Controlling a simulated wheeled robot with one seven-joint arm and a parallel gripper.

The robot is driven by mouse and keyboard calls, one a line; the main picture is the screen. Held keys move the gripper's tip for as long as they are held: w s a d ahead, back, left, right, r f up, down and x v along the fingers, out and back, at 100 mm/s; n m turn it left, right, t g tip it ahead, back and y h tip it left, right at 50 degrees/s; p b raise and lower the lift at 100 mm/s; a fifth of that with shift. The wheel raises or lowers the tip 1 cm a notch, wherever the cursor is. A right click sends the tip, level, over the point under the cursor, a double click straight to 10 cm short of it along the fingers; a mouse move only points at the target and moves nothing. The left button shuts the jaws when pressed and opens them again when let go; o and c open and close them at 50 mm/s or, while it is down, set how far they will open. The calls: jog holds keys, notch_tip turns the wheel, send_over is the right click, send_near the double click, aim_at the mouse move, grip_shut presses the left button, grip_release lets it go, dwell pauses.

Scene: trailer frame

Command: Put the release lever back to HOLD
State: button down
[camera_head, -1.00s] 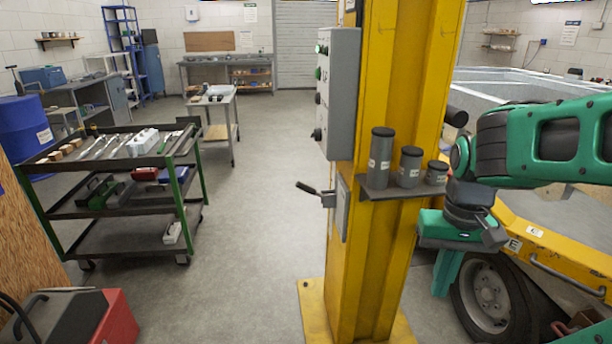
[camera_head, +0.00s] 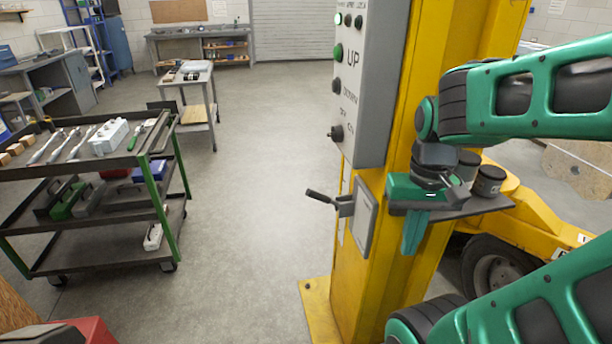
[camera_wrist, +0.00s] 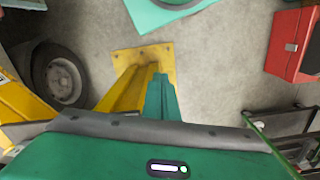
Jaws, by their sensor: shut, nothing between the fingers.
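The release lever (camera_head: 321,196) is a dark handle on a grey pivot, sticking out to the left of a small grey plate (camera_head: 364,219) on the yellow post (camera_head: 385,275). The handle points left and slightly up. Any HOLD marking is too small to read. My gripper (camera_head: 411,246) is to the right of the lever and plate, in front of the small shelf, pointing down with its fingers together and empty. In the wrist view my gripper's fingers (camera_wrist: 162,92) point at the post's foot; the lever does not show there.
A grey control box (camera_head: 362,95) with buttons and knobs is above the lever. A small shelf (camera_head: 480,207) with grey canisters (camera_head: 489,180) is on the post's right side, close to my gripper. A tool cart (camera_head: 95,205) stands at left. The floor left of the lever is clear.

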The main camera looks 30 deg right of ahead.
jog(key=shift+w+a, duration=0.15)
jog(key=shift+w, duration=0.15)
